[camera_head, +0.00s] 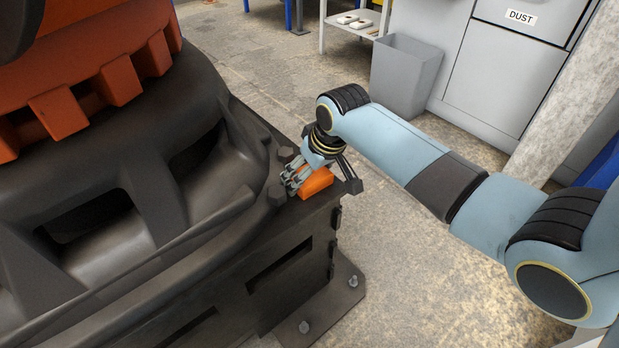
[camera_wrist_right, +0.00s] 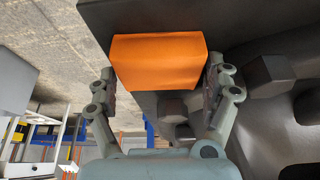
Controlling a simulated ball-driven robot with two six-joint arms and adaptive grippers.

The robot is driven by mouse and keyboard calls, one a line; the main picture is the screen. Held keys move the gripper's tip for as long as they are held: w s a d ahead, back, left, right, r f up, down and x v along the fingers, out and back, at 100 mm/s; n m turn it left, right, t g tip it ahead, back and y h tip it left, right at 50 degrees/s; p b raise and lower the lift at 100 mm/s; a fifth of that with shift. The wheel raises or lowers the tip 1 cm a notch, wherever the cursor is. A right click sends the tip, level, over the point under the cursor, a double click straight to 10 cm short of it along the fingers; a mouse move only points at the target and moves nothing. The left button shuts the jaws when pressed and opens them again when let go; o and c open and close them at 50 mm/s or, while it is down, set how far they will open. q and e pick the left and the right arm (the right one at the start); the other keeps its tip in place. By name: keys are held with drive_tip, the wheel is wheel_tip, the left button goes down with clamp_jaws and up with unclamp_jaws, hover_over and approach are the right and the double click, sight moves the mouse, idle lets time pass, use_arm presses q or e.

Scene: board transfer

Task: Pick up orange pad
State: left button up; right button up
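The orange pad (camera_head: 316,183) is a small block lying at the corner of the dark machine's top in the head view. In the right wrist view the orange pad (camera_wrist_right: 158,62) fills the space between the fingers of my right gripper (camera_wrist_right: 160,64). One finger is at each side of the pad, very close to its edges; I cannot tell whether they press on it. In the head view my right gripper (camera_head: 307,180) is down at the pad, partly hiding it. My left gripper is not in view.
The dark machine (camera_head: 210,205) with a ribbed orange part (camera_head: 100,85) fills the left side. Bolt heads and a raised rim stand close beside the pad. A grey bin (camera_head: 407,75), a grey cabinet (camera_head: 500,65) and a white shelf (camera_head: 350,25) stand behind. Bare floor lies between.

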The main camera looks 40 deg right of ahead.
drive_tip(key=c, duration=0.4)
drive_tip(key=shift+r, duration=0.3)
wheel_tip(320, 180, up, 4)
drive_tip(key=shift+f+p, duration=0.1)
drive_tip(key=shift+p, duration=1.05)
drive_tip(key=s+r+p, duration=0.1)
drive_tip(key=s+r, duration=0.1)
drive_tip(key=s, duration=0.1)
drive_tip(key=s+r+p, duration=0.2)
drive_tip(key=s, duration=0.2)
drive_tip(key=s+a+r+p, duration=0.1)
drive_tip(key=s+r, duration=0.1)
drive_tip(key=s, duration=0.2)
drive_tip(key=shift+a+r, duration=0.1)
drive_tip(key=shift+r, duration=0.1)
drive_tip(key=shift+s+r, duration=0.1)
drive_tip(key=shift+s, duration=0.2)
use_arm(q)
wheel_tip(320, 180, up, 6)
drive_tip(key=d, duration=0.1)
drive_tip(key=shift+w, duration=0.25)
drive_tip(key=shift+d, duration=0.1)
